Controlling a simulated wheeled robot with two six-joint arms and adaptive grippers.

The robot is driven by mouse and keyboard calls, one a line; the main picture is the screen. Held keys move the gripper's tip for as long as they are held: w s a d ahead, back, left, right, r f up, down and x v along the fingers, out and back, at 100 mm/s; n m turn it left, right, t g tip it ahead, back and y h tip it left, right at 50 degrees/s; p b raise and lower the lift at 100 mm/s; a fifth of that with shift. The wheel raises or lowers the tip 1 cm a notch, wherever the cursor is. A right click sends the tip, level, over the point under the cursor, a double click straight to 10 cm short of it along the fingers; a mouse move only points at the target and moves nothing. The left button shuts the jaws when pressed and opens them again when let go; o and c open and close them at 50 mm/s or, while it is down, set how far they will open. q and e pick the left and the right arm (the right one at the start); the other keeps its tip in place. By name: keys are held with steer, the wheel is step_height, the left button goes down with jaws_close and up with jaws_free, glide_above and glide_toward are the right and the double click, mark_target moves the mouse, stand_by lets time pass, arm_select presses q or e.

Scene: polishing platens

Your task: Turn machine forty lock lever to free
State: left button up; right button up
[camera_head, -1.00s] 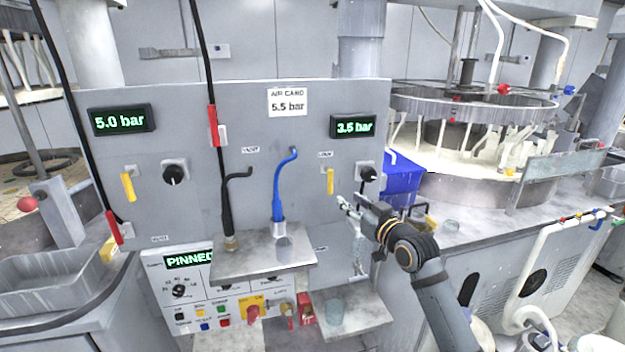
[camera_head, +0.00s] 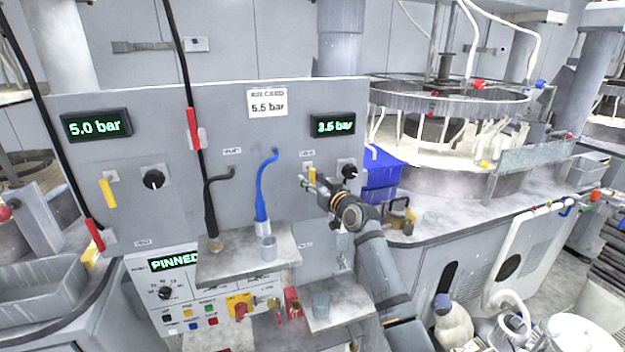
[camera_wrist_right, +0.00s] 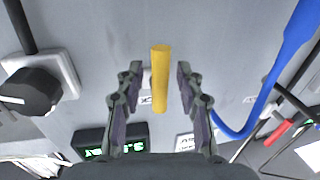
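A short yellow lever (camera_head: 312,176) is upright on the right part of the grey panel, below the "3.5 bar" display (camera_head: 333,125) and beside a black knob (camera_head: 348,171). In the right wrist view the yellow lever (camera_wrist_right: 160,80) stands between my right gripper's two fingers (camera_wrist_right: 158,72), with a gap on each side. The right gripper (camera_head: 316,187) is open at the lever in the head view, its fingertips partly covering the lever's lower end. The small label by the lever is too blurred to read. My left gripper is not in view.
A second yellow lever (camera_head: 107,192) sits at the panel's left. A blue hose (camera_head: 264,185) and a black hose (camera_head: 210,205) rise left of my gripper. A shelf (camera_head: 225,270) juts out below. A blue bin (camera_head: 382,175) stands right of the panel.

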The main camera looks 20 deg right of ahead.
jaws_close()
steer(key=shift+a+f+m, duration=0.1)
steer(key=shift+m, duration=0.2)
steer(key=m, duration=0.3)
steer(key=shift+a+t, duration=0.3)
steer(key=m, duration=0.1)
steer(key=m+p, duration=0.1)
steer(key=m, duration=0.2)
steer(key=shift+a+r+t, duration=0.35)
steer(key=shift+t, duration=0.05)
steer(key=shift+a+r+m+t+h+p, duration=0.15)
steer(key=shift+m+h+p, duration=0.15)
steer(key=shift+m+p, duration=0.75)
steer(key=shift+a+r+m+t+h+p, duration=0.15)
steer(key=shift+m+h+p, duration=0.25)
steer(key=shift+m, duration=1.15)
steer(key=shift+f, duration=0.1)
